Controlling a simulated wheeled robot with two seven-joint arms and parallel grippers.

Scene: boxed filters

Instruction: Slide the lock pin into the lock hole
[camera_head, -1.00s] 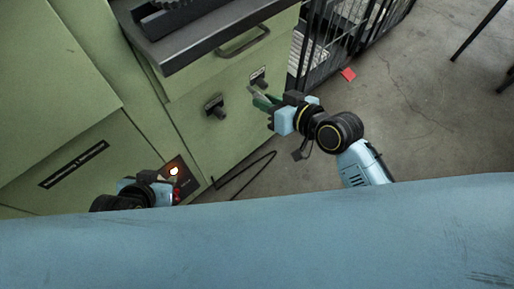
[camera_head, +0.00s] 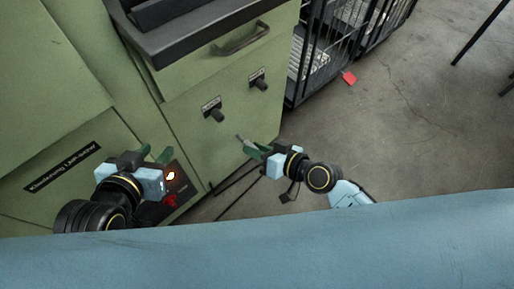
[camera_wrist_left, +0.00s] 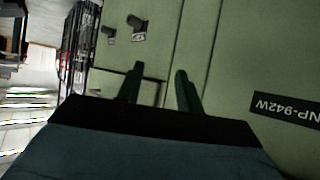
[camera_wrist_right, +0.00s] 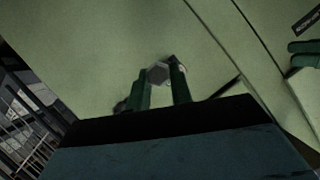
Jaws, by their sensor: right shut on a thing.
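The lock pin, a small grey piece (camera_head: 241,138), is held between the green fingers of my right gripper (camera_head: 256,149). Its blunt grey end (camera_wrist_right: 158,72) shows between the fingertips in the right wrist view. The pin points toward the green cabinet front, below two black knob-like fittings (camera_head: 215,114) (camera_head: 259,84) with small labels. I cannot make out a lock hole, nor whether the pin touches the cabinet. My left gripper (camera_head: 156,152) is open and empty near the cabinet's lower front; its fingers stand apart in the left wrist view (camera_wrist_left: 158,85).
A drawer with a handle (camera_head: 243,38) sits above the fittings, under a dark worktop (camera_head: 195,40). A dark panel with a lit lamp and red button (camera_head: 171,201) is beside my left gripper. A black cage (camera_head: 318,60) stands right. Floor at right is mostly clear.

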